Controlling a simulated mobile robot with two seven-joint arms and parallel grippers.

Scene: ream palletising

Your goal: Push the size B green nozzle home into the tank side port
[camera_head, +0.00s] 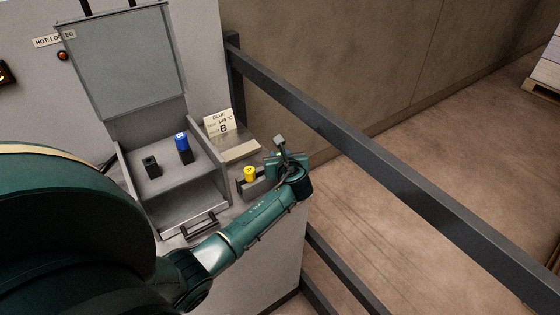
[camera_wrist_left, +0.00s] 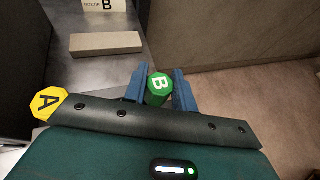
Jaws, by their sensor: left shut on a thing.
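The green nozzle marked B (camera_wrist_left: 158,86) sits between the two blue fingers of my left gripper (camera_wrist_left: 159,92) in the left wrist view. The gripper is shut on it. In the head view my left gripper (camera_head: 283,157) is over the right end of the ledge beside the open tank (camera_head: 190,190); the green nozzle is not clear there. Inside the tank stand a bare black post (camera_head: 151,166) and another post with a blue cap (camera_head: 182,142). I cannot tell which part is the side port. My right gripper is not in view.
A yellow nozzle marked A (camera_head: 249,174) stands in a dark holder just left of my left gripper. A card marked B (camera_head: 218,122) stands behind a beige block (camera_head: 241,150). The tank's lid (camera_head: 130,65) is raised. A dark rail (camera_head: 380,150) runs close on the right.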

